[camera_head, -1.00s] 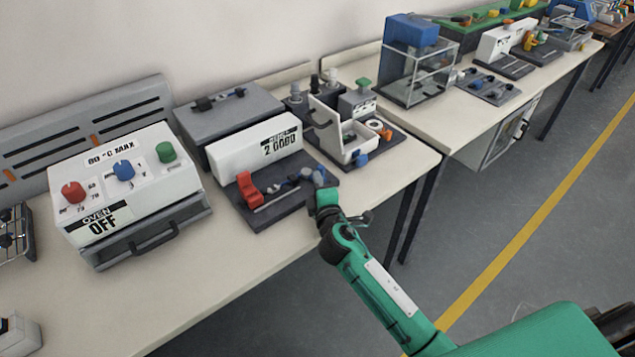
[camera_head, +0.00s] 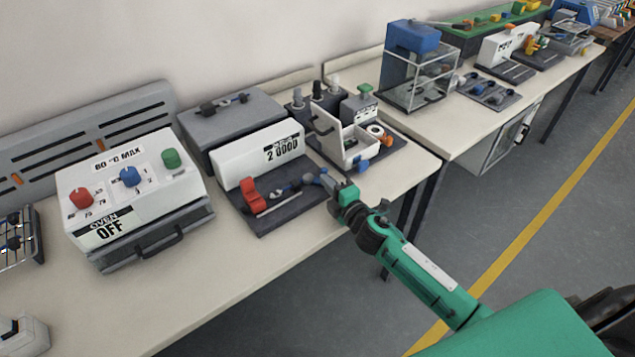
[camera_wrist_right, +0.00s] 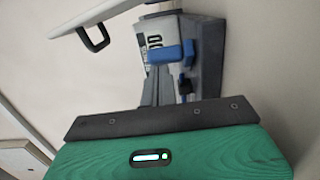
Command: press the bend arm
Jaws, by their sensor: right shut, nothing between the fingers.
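The bending device (camera_head: 262,155) is a white box with a number display on a dark base plate (camera_head: 285,215) near the table's front edge. A red block (camera_head: 250,190), a thin rod and small blue and grey parts sit on the plate. A blue handle (camera_wrist_right: 170,53), apparently the bend arm, shows just beyond my fingers in the right wrist view. My right gripper (camera_head: 331,183) is at the plate's right end, shut and empty. Its fingers (camera_wrist_right: 160,82) partly cover the device; whether they touch the blue handle I cannot tell. My left gripper is not in view.
The oven (camera_head: 130,190) with red, blue and green knobs stands to the left. A white tray unit (camera_head: 345,140) with a blue knob stands close on the right. The table (camera_head: 230,275) is bare in front of the oven and device.

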